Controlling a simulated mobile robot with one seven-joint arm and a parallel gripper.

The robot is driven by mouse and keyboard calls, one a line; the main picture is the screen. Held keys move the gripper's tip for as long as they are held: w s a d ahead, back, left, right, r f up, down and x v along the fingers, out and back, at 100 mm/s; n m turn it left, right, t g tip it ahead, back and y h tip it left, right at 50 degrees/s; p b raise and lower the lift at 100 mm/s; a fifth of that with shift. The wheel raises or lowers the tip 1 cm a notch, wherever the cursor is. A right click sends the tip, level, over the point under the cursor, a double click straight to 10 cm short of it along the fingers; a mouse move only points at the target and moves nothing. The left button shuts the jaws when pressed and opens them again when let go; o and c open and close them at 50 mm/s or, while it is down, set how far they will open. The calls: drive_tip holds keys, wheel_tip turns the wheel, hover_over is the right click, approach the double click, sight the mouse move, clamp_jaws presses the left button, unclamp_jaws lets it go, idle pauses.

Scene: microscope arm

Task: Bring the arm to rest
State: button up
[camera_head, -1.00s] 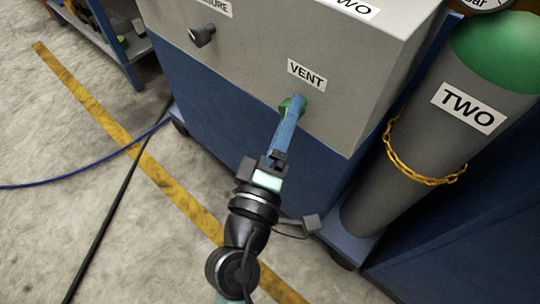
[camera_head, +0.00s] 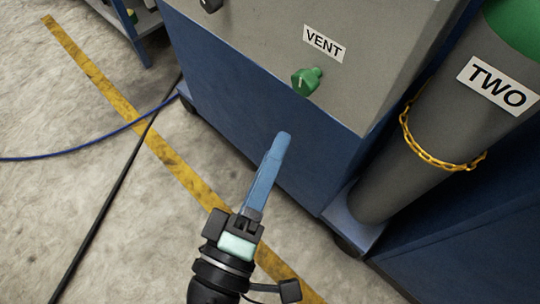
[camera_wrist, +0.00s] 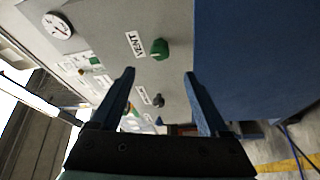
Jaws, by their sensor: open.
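My gripper (camera_head: 277,145) is in the lower middle of the head view, with its blue fingers pointing up toward the grey and blue cabinet. In the wrist view my gripper (camera_wrist: 161,75) shows two blue fingers wide apart with nothing between them. The green knob (camera_head: 307,81) sits on the grey cabinet face below the VENT label (camera_head: 324,43). The fingertips are apart from the knob, below and left of it in the head view. The wrist view also shows the green knob (camera_wrist: 159,49) beyond the fingertips.
A grey cylinder marked TWO (camera_head: 440,120) stands at right, held by a yellow chain (camera_head: 430,155). A black cable (camera_head: 103,215) and a blue hose (camera_head: 85,149) lie on the floor. A yellow floor stripe (camera_head: 165,155) runs past the cabinet. The floor at left is mostly open.

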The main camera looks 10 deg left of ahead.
idle(0.3)
drive_tip(key=w+d+r+m+t+p, duration=0.1)
drive_tip(key=w+r+m, duration=0.25)
drive_tip(key=r, duration=0.55)
drive_tip(key=w+d+r+m+t+p, duration=0.1)
drive_tip(key=w+d+r+m+p, duration=0.2)
drive_tip(key=r, duration=0.5)
drive_tip(key=w+r+m+t, duration=0.2)
drive_tip(key=w+r+m, duration=0.2)
drive_tip(key=r, duration=0.5)
drive_tip(key=s+r+m+t+y+p, duration=0.1)
drive_tip(key=s+r+t+y+p, duration=0.1)
drive_tip(key=r+p, duration=1.8)
drive_tip(key=s+a+r+t+y+p, duration=0.1)
drive_tip(key=s+r+t+y+p, duration=0.1)
drive_tip(key=r+p, duration=1.7)
wheel_tip(320, 180, up, 19)
drive_tip(key=shift+s+f+m+t+y+p, duration=0.2)
drive_tip(key=shift+s+m+t+y+p, duration=0.1)
drive_tip(key=shift+s+m+t+p, duration=0.15)
